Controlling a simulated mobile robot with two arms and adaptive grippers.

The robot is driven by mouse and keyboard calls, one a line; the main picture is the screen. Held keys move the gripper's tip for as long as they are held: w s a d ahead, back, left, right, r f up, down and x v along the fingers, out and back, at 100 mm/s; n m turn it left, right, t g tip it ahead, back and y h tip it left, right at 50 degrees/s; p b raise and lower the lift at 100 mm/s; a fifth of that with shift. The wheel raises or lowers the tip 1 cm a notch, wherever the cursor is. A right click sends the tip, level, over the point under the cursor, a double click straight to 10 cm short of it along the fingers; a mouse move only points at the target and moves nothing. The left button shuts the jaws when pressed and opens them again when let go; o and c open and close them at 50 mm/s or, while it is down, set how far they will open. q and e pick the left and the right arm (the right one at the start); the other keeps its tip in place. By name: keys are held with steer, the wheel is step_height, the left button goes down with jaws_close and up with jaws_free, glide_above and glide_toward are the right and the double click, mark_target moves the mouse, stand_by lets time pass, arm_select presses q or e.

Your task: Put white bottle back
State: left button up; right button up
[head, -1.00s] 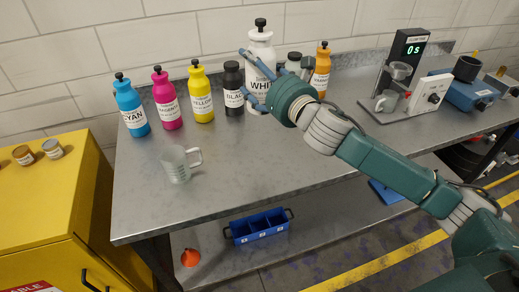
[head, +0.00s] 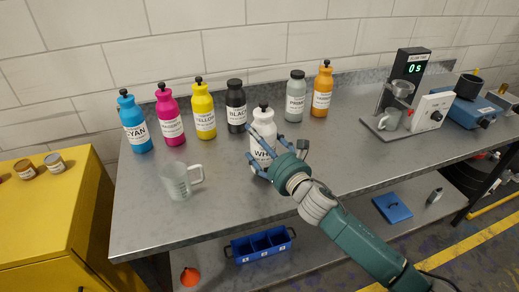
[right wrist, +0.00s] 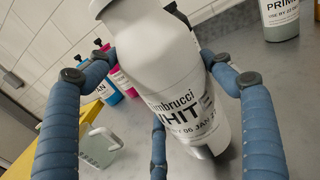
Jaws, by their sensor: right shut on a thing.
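The white bottle (head: 264,132), with a black cap, is in my right gripper (head: 273,158), in front of the row of bottles. In the right wrist view the white bottle (right wrist: 165,75) fills the middle, between blue fingers that are shut around it. Its label is partly covered in the head view. I cannot tell whether its base touches the table. Behind it, a gap of bare table lies between the black bottle (head: 236,105) and the grey primer bottle (head: 295,97). My left gripper is not in view.
Cyan (head: 133,122), magenta (head: 170,115) and yellow (head: 203,110) bottles stand left of the black one, an orange bottle (head: 322,91) right of the primer. A clear measuring jug (head: 176,181) stands front left. A dispenser with a display (head: 407,72) stands at right.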

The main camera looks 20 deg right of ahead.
mark_target(265, 155)
steer(key=shift+f, duration=1.15)
steer(key=o, duration=2)
steer(key=shift+f, duration=0.25)
steer(key=shift+s, duration=0.1)
steer(key=shift+s, duration=0.3)
steer(key=b+v, duration=0.2)
steer(key=v, duration=0.9)
steer(key=shift+s+d+r+b, duration=0.1)
steer(key=shift+s+d+b, duration=0.05)
steer(key=shift+b, duration=0.2)
steer(key=shift+s, duration=0.1)
